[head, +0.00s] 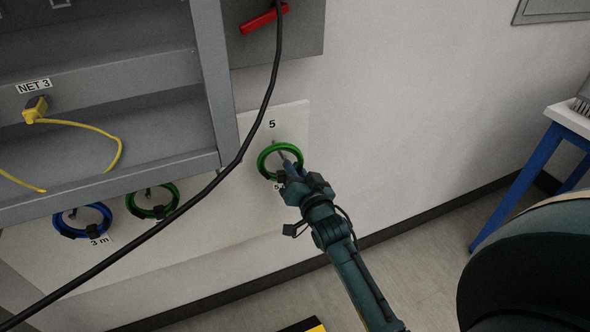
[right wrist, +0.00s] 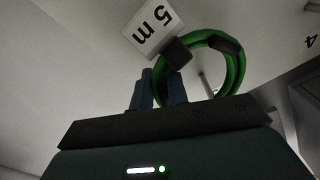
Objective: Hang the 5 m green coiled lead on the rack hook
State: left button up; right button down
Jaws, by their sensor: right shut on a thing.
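The green coiled lead (head: 264,160) is a ring against the pale wall panel, under the number 5. It also shows in the right wrist view (right wrist: 237,72), with a dark clip and a white "5 m" tag (right wrist: 152,28). My right gripper (head: 288,171) is shut on the coil at its lower right edge; its fingers (right wrist: 160,88) show at the clip. A metal rack hook (head: 275,143) shows at the coil's top, and a hook shaft (right wrist: 206,84) lies within the ring's outline. I cannot tell whether the hook passes through the ring. My left gripper is not in view.
A blue coil (head: 103,219) and another green coil (head: 133,206) hang to the left. A black cable (head: 222,174) crosses the view in front of the panel. A grey cabinet (head: 212,70) with a yellow lead stands upper left. A blue-legged table (head: 515,188) is at right.

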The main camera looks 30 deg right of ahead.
dwell(0.3)
jog(key=c, duration=1.7)
grip_release()
jog(key=o, duration=0.4)
